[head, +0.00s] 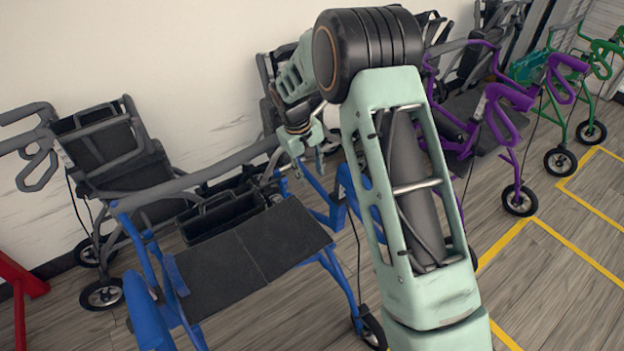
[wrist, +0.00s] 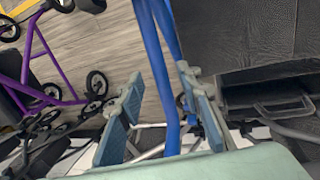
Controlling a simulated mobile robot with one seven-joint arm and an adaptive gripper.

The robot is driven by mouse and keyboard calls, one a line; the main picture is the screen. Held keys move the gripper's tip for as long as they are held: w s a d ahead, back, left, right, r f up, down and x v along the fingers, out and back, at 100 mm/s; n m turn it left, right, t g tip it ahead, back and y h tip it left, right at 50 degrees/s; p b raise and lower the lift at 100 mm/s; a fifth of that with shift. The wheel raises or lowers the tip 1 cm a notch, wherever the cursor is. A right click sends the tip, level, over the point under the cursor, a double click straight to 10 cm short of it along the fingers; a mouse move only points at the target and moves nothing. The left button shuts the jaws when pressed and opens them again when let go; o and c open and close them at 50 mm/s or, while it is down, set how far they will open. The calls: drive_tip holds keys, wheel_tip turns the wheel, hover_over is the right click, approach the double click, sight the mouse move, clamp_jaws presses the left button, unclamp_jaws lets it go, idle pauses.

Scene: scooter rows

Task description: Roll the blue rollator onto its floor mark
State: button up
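The blue rollator (head: 245,258), with a blue frame and flat black seat, stands at the centre left in the head view. My gripper (head: 305,172) is at the right side of its frame, beyond the seat. In the wrist view my gripper (wrist: 160,80) has its two fingers apart, with a blue frame tube (wrist: 158,62) between them. A gap shows left of the tube; contact at the right finger is unclear. Yellow floor outlines (head: 500,245) lie on the right; which one is the blue rollator's mark I cannot tell. My arm hides part of the rollator and floor.
A grey rollator (head: 115,165) stands behind on the left against the wall. A purple rollator (head: 497,95) and a green rollator (head: 565,105) stand at the right. A red frame (head: 22,285) is at the left edge. Wooden floor is clear at lower right.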

drive_tip(key=shift+w+d+f, duration=0.1)
drive_tip(key=shift+f, duration=0.6)
drive_tip(key=shift+w+d+f, duration=0.1)
drive_tip(key=shift+f, duration=0.6)
drive_tip(key=shift+c, duration=0.4)
clamp_jaws()
